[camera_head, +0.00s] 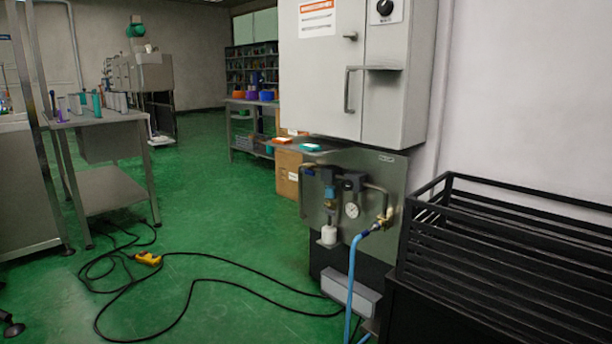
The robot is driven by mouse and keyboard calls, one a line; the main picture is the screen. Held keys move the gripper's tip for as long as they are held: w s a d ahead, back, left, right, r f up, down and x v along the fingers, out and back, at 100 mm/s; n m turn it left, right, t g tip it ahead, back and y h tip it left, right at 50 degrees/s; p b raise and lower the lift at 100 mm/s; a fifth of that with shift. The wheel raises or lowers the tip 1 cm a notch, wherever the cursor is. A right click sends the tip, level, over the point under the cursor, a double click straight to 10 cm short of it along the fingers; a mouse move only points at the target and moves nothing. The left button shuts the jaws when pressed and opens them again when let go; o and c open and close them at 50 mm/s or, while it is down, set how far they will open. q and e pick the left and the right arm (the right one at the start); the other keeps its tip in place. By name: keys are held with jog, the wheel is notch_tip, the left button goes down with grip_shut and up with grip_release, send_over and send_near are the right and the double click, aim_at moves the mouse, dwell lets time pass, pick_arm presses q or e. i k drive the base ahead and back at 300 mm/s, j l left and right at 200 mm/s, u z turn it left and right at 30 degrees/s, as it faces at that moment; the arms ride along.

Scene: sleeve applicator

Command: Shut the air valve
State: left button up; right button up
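A steel panel (392,178) with air fittings is mounted below the grey cabinet, right of centre. A small brass valve (385,217) sits at the panel's right side, where a blue hose (352,270) joins and hangs down. Its handle is too small for me to tell whether it is open or shut. A round pressure gauge (352,210) and a blue and white filter unit (329,205) are to the left of the valve. Neither of my grippers is in view.
A black slatted crate (520,225) stands close right of the valve. The grey cabinet (325,85) overhangs the panel. Black cable (200,255) and a yellow connector (148,258) lie on the green floor. A steel table (110,118) stands at left. Floor between is mostly free.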

aim_at(307, 171)
jog(key=i+j, duration=0.25)
jog(key=i, duration=0.25)
jog(key=i+j, duration=0.3)
jog(key=i, duration=0.2)
jog(key=i+j+u, duration=0.1)
jog(key=i+j, duration=0.15)
jog(key=i, duration=0.2)
jog(key=i+j, duration=0.2)
jog(key=i, duration=0.3)
jog(key=i+j, duration=0.25)
jog(key=i, duration=0.25)
jog(key=u, duration=0.05)
